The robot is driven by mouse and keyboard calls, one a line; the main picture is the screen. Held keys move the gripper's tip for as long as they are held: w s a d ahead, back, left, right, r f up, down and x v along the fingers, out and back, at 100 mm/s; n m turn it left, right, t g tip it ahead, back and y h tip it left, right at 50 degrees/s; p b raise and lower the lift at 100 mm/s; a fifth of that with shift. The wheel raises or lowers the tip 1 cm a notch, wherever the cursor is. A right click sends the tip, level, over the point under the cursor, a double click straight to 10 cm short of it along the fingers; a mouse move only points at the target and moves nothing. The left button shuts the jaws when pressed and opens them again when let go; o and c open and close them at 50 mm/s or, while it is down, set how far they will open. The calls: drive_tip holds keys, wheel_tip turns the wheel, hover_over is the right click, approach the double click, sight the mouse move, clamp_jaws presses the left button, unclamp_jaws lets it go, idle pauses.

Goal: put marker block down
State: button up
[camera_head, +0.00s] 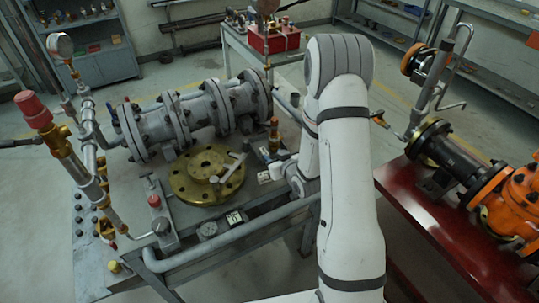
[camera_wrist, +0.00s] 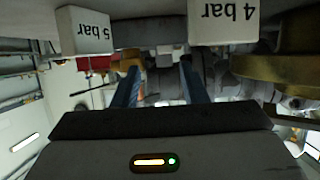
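In the wrist view, a white block marked "5 bar" (camera_wrist: 86,32) shows upside down at the upper left. A larger-looking white block marked "4 bar" (camera_wrist: 222,24) shows upside down at the upper right. My gripper (camera_wrist: 158,76) has its two dark fingers apart, with no block visible between them. In the head view, a small light block with a dark-edged label (camera_head: 235,217) sits near the bench's front edge; its text is too small to read. Small white pieces (camera_head: 265,177) lie by my wrist. My arm hides most of my gripper there.
A brass flange (camera_head: 190,184) lies on the bench left of my wrist, with a grey flanged pipe (camera_head: 160,132) behind it. A gauge pipe stands at left (camera_head: 61,48). A red table (camera_head: 410,205) with an orange valve (camera_head: 510,205) is right of my arm.

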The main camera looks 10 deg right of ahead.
drive_tip(key=v, duration=0.7)
drive_tip(key=shift+f+b, duration=0.1)
drive_tip(key=shift+b, duration=0.3)
drive_tip(key=s+d+r+m+g+h, duration=0.1)
drive_tip(key=s+r+g+h, duration=0.15)
drive_tip(key=r, duration=0.25)
drive_tip(key=s+d+r+m+g+h, duration=0.1)
drive_tip(key=s+d+r+g+h, duration=0.15)
drive_tip(key=r, duration=0.35)
drive_tip(key=s+a+r+g, duration=0.2)
drive_tip(key=s+r, duration=0.2)
drive_tip(key=s, duration=0.5)
drive_tip(key=s+a+r+m+g+y, duration=0.1)
drive_tip(key=s+a+r+g, duration=0.1)
drive_tip(key=s, duration=0.7)
wheel_tip(320, 180, up, 2)
drive_tip(key=shift+s+a+r+g, duration=0.1)
drive_tip(key=shift+s+a+g, duration=0.05)
drive_tip(key=shift+s+g, duration=0.3)
drive_tip(key=shift+w, duration=0.1)
